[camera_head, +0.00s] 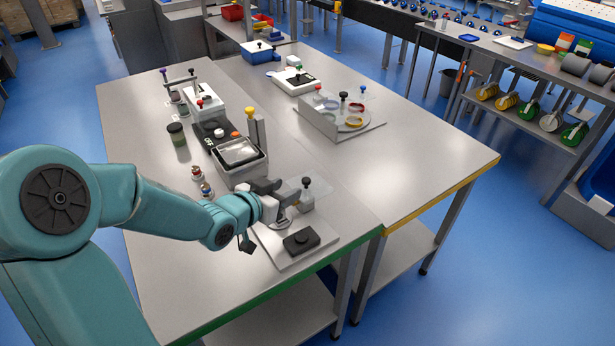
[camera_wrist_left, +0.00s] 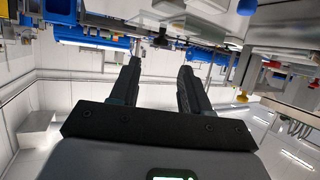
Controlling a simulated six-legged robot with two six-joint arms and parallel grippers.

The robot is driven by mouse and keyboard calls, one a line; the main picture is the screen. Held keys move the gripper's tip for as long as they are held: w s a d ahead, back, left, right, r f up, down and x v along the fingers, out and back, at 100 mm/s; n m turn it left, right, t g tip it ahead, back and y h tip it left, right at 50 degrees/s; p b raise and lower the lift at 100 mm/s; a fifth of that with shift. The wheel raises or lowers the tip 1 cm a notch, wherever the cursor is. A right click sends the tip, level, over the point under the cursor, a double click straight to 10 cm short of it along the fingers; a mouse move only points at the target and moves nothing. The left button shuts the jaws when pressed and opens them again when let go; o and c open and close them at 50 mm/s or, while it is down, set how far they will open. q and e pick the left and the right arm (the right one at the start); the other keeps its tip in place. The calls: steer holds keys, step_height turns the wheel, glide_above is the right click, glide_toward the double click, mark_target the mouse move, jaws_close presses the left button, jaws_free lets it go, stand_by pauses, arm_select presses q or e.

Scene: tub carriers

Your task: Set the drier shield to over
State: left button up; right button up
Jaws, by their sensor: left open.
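The drier appears to be the unit on a light base plate (camera_head: 275,255) at the near end of the left table. A clear panel, which looks like the drier shield (camera_head: 291,184), stands by a grey block with a black knob (camera_head: 306,182). My left gripper (camera_head: 283,190) is open beside the panel and knob, on their left. I cannot tell whether it touches either. The left wrist view shows its two dark fingers (camera_wrist_left: 160,85) apart with nothing clearly between them. My arm hides part of the unit. My right gripper is not in view.
A black box with a round knob (camera_head: 300,240) sits on the plate's near part. A grey tub (camera_head: 240,172) stands just behind my gripper. Small bottles (camera_head: 197,173) and a dark jar (camera_head: 177,134) stand left of it. The right table's near part is clear.

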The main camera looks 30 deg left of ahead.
mark_target(306, 180)
arm_select(q)
steer(key=p+x, duration=0.1)
steer(key=x, duration=0.9)
steer(key=shift+f+p, duration=0.1)
steer(key=shift+p, duration=0.3)
steer(key=shift+s, duration=0.1)
jaws_close()
